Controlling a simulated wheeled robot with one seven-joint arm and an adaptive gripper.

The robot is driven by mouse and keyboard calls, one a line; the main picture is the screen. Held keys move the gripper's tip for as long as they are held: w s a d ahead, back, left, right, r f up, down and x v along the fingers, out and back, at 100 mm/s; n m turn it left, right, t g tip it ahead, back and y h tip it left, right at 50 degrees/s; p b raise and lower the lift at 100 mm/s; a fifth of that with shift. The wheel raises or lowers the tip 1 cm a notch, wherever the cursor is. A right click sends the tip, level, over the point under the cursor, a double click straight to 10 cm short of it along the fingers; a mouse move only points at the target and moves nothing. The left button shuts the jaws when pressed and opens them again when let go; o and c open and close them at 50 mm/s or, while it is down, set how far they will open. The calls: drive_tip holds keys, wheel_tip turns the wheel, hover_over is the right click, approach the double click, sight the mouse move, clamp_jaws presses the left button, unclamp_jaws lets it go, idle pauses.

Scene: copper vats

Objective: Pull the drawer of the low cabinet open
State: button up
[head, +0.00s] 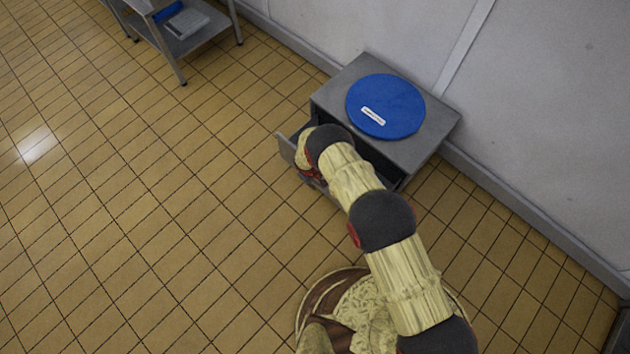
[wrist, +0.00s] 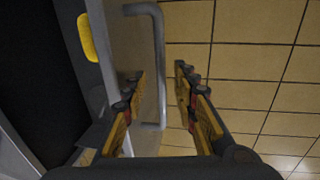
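The low grey cabinet (head: 335,98) stands against the wall. Its drawer (head: 286,150) is pulled partly out, with its front panel clear of the cabinet body. In the wrist view the drawer front (wrist: 124,45) carries a grey bar handle (wrist: 160,50). My gripper (wrist: 160,76) is open, with one finger on each side of the handle bar. The left finger is between bar and drawer front, and the right finger is on the outer side over the floor. Gaps show between the fingers and the bar.
A blue round lid (head: 386,106) with a white label lies on the cabinet top. A yellow object (wrist: 87,37) shows inside the drawer. A metal shelf table (head: 196,38) stands at the upper left. The tiled floor left of the cabinet is clear.

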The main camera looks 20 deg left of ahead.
wheel_tip(320, 180, up, 11)
drive_tip(key=s, duration=0.2)
drive_tip(key=shift+a, duration=0.4)
drive_tip(key=shift+r, duration=0.1)
idle(0.3)
